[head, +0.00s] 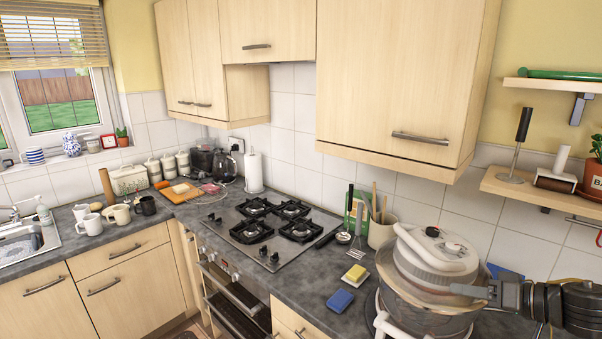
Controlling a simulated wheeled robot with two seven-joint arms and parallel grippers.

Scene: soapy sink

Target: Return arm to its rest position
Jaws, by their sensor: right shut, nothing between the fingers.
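My right gripper (474,291) comes in from the right edge, low in the head view. Its dark fingers are shut with nothing held between them. They overlap the right side of a wide, see-through brownish bowl shape (408,285) around a white round body (430,248); I cannot tell whether they touch it. My left gripper does not show.
A blue sponge (340,301) and a yellow one (355,274) lie on the dark counter left of the white body. A utensil pot (381,234) stands behind. The gas hob (272,232) is mid-counter; the sink (26,242) is far left. A shelf (540,188) hangs above right.

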